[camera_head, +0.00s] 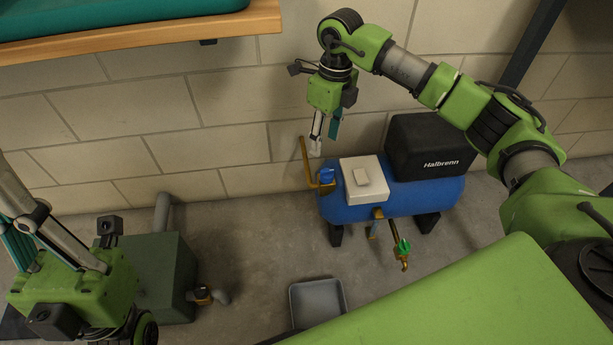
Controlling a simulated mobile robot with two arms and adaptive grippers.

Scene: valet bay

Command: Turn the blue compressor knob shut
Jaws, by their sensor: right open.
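The blue compressor knob (326,176) sits at the left end of the blue compressor tank (350,210), on a brass fitting beside a brass pipe. My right gripper (320,145) points down a little above the knob, apart from it as far as I can see. It is open, with nothing between its fingers. My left gripper (22,215) is at the left edge, well away from the compressor. Its fingers run up and partly out of view, so I cannot tell whether it is open.
A white box (362,180) and a black housing (432,150) sit on the tank. A brass tap with a green handle (402,247) hangs in front. A grey tray (318,303) and a dark green box (165,275) stand on the floor. A wooden shelf (140,38) overhangs at upper left.

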